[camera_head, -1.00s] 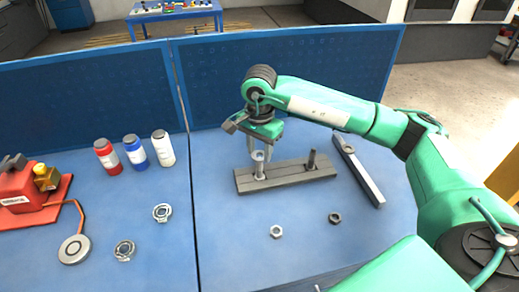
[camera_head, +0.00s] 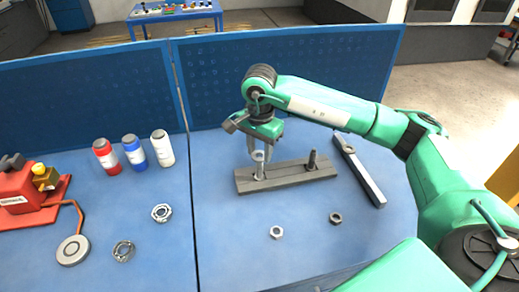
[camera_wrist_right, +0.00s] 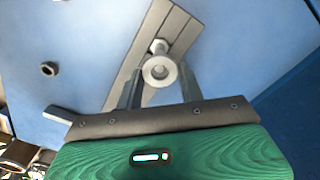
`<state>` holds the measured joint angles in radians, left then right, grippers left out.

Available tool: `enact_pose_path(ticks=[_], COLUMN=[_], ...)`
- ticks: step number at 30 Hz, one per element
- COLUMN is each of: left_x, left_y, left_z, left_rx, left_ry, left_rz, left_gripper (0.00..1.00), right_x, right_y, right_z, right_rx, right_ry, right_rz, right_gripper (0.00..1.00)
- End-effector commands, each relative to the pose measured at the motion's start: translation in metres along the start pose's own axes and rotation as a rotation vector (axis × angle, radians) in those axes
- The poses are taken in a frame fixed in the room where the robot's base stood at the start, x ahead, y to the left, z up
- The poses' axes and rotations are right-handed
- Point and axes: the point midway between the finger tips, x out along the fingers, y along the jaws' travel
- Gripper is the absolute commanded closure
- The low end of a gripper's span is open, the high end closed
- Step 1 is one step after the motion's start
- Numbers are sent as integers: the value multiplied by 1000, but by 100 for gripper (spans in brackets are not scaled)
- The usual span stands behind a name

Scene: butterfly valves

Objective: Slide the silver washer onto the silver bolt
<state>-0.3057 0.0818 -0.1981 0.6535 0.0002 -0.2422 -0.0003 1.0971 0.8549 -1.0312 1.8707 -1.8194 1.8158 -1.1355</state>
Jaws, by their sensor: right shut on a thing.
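The silver washer (camera_head: 259,156) is between the fingertips of my right gripper (camera_head: 262,151), which is shut on it. It shows as a pale ring in the right wrist view (camera_wrist_right: 160,71). The silver bolt (camera_head: 259,173) stands upright at the left end of a grey block (camera_head: 285,178). The washer is right above the bolt in the head view. In the right wrist view, part of the bolt (camera_wrist_right: 158,47) shows just beyond the washer's rim. I cannot tell whether the bolt's tip is inside the washer's hole. My left gripper is not in view.
A dark bolt (camera_head: 312,160) stands at the block's right end. A grey bar (camera_head: 360,172) lies to the right. A silver nut (camera_head: 276,232) and a dark nut (camera_head: 336,217) lie in front. Three bottles (camera_head: 135,152) and a red device (camera_head: 20,197) are at left.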

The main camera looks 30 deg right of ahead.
Motion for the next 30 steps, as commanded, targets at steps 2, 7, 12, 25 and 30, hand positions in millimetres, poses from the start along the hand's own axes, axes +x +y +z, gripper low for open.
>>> enact_pose_path(ticks=[2,7,12,25,30], left_x=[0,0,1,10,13], left_y=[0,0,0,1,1], left_z=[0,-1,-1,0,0], left_rx=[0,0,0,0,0], left_ry=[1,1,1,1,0], left_rz=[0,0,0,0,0], left_gripper=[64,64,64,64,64], right_x=[0,0,1,7,8], right_y=[0,0,0,0,0], right_z=[0,0,0,0,0], right_rx=[0,0,0,0,0], right_ry=[0,0,0,0,0], right_rz=[0,0,0,0,0], right_gripper=[96,96,96,96,96])
